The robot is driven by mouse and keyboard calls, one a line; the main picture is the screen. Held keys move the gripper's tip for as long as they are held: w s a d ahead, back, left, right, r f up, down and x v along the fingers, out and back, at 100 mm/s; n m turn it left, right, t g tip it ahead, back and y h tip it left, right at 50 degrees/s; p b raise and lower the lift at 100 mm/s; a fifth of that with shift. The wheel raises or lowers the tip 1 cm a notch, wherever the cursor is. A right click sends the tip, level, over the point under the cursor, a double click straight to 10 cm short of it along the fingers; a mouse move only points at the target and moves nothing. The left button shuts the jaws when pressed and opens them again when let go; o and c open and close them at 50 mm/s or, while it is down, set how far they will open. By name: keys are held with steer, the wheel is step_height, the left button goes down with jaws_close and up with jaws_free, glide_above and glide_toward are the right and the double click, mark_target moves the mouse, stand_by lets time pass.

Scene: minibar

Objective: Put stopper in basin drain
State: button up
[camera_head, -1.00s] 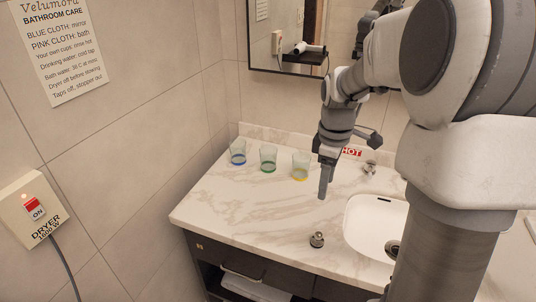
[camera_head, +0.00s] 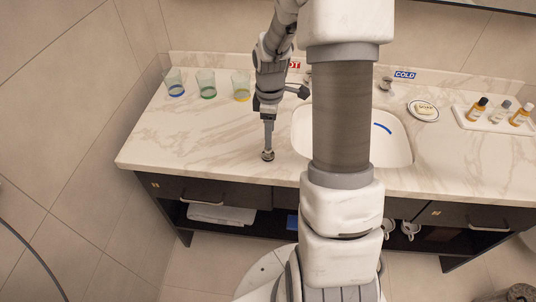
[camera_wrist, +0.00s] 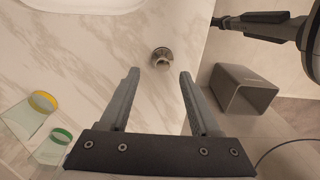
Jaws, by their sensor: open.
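The stopper (camera_head: 268,156) is a small round metal piece standing on the marble counter, left of the white basin, near the front edge. In the wrist view the stopper (camera_wrist: 162,57) shows just beyond the gap between my fingertips. My gripper (camera_head: 268,143) points down over it, and the fingers (camera_wrist: 159,74) are open with nothing between them. The basin (camera_head: 301,137) is partly behind my arm, and its drain is hidden. A corner of the basin (camera_wrist: 90,4) also shows at the top of the wrist view.
Three cups, blue-based (camera_head: 174,84), green-based (camera_head: 206,84) and yellow-based (camera_head: 241,87), stand at the back left. A soap dish (camera_head: 423,111) and a tray of bottles (camera_head: 466,120) are on the right. A grey box (camera_wrist: 240,90) stands beyond the counter edge. The left front counter is clear.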

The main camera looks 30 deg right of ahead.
mark_target(268, 152)
steer(key=f, duration=0.5)
steer(key=shift+s+a+f, duration=0.1)
steer(key=shift+a, duration=0.15)
steer(key=shift+c, duration=0.3)
jaws_close()
